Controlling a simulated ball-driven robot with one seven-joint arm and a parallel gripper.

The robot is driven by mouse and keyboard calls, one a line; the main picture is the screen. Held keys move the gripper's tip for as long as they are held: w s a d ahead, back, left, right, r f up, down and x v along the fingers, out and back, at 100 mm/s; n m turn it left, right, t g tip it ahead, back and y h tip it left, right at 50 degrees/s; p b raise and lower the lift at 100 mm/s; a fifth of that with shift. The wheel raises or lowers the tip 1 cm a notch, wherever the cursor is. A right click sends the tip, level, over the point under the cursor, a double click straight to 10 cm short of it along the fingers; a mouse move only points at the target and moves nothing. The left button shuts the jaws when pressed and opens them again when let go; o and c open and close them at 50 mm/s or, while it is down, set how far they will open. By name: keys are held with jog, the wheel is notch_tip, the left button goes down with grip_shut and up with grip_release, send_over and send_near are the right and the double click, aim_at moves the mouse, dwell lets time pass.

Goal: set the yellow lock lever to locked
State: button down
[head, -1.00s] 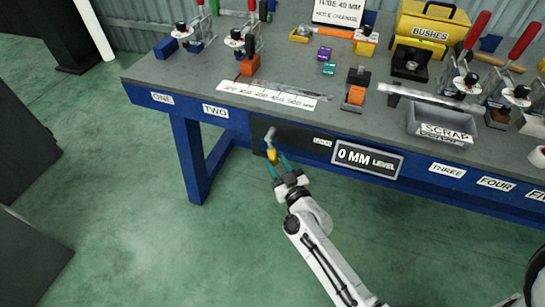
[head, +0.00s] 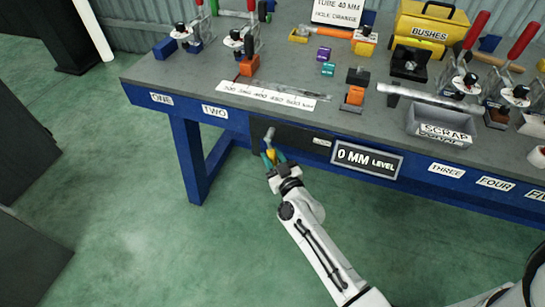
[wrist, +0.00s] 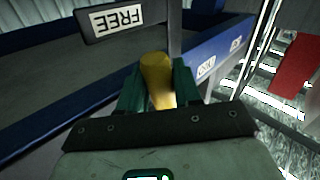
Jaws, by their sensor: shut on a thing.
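The yellow lock lever (head: 271,153) is on the dark panel at the bench's front edge, left of the level display. A grey piece (head: 269,133) shows just above it. My gripper (head: 270,158) is at the lever, with a green finger on each side. In the wrist view the rounded yellow lever (wrist: 157,72) lies between the green fingers of my gripper (wrist: 158,88), which is shut on it. The fingers hide the lever's sides. A FREE sign (wrist: 117,19) shows upside down above it in the wrist view.
The display (head: 367,160) reads 0 MM LEVEL. The blue-edged workbench (head: 330,105) carries clamps, a yellow BUSHES box (head: 428,33) and a SCRAP bin (head: 440,125). A blue bench leg (head: 190,160) stands left of my gripper. The green floor in front is clear.

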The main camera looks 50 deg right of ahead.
dwell(0.3)
jog(key=p, duration=0.3)
jog(key=shift+s+d+r+n+g, duration=0.1)
jog(key=shift+s+r+n+g, duration=0.1)
jog(key=shift+r+n+g, duration=0.15)
jog(key=p, duration=0.3)
jog(key=s+n+g+p, duration=0.1)
jog(key=p, duration=0.2)
jog(key=shift+d+r+y, duration=0.15)
jog(key=shift+r+y, duration=0.05)
jog(key=shift+y, duration=0.1)
jog(key=shift+s+p, duration=0.1)
jog(key=shift+p, duration=0.6)
jog(key=shift+d+f, duration=0.1)
jog(key=shift+f, duration=0.05)
jog(key=c, duration=1.2)
grip_release()
jog(key=shift+o, duration=0.2)
jog(key=shift+s, duration=0.1)
